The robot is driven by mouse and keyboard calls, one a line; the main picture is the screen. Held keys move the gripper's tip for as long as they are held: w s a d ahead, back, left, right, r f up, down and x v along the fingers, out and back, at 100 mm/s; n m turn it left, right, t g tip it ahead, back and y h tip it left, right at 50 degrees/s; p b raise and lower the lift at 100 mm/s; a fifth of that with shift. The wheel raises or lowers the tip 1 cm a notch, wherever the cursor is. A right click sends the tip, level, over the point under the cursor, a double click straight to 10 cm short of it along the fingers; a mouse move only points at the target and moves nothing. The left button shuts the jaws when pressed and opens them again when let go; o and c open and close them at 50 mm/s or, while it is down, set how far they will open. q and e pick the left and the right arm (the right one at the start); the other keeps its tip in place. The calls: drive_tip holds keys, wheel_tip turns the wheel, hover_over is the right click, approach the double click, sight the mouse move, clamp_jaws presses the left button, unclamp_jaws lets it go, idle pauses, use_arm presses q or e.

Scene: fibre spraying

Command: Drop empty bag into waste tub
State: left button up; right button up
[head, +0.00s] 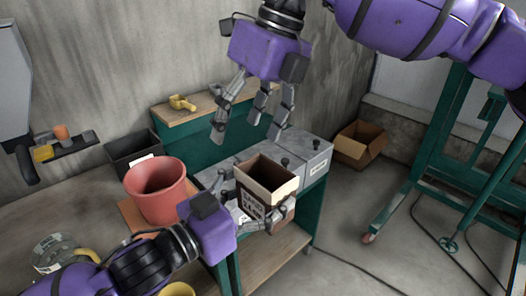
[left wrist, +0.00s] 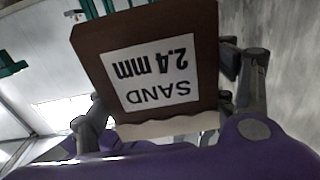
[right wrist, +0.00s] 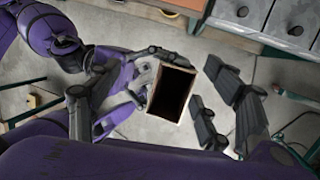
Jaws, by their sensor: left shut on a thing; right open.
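The brown and white bag (head: 252,199) is upright in the head view, with its dark open mouth facing up. Its "SAND 2.4 mm" label fills the left wrist view (left wrist: 155,72). In the right wrist view I look down into the bag (right wrist: 172,93); its inside is dark and no contents show. My left gripper (head: 268,217) is shut on the bag's lower part. My right gripper (head: 248,115) is open and empty above the bag. A black tub (head: 131,151) and a red bucket (head: 157,188) stand left of the bag; which is the waste tub I cannot tell.
A grey-topped bench (head: 313,150) with dark knobs stands just behind the bag. An open cardboard box (head: 360,144) sits on the floor to the right. A green wheeled frame (head: 440,150) stands further right. The floor between them is mostly clear, with a cable.

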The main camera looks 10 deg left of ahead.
sight(263, 202)
use_arm(q)
drive_tip(key=shift+a, duration=0.1)
use_arm(e)
drive_tip(key=d+f+h, duration=0.1)
drive_tip(key=f, duration=0.4)
drive_tip(key=s+d+f+h, duration=0.1)
drive_tip(key=f, duration=0.5)
drive_tip(key=d+f+h, duration=0.1)
drive_tip(key=f, duration=0.4)
drive_tip(key=shift+s+d+f+t+h, duration=0.15)
drive_tip(key=shift+s+f+t+h, duration=0.15)
drive_tip(key=shift+h, duration=0.1)
drive_tip(key=shift+s, duration=0.1)
drive_tip(key=c, duration=1.2)
use_arm(q)
drive_tip(key=o, duration=1.8)
drive_tip(key=shift+c, duration=0.2)
drive_tip(key=shift+o, duration=0.8)
use_arm(e)
drive_tip(key=shift+r, duration=0.1)
use_arm(q)
drive_tip(key=shift+f, duration=0.15)
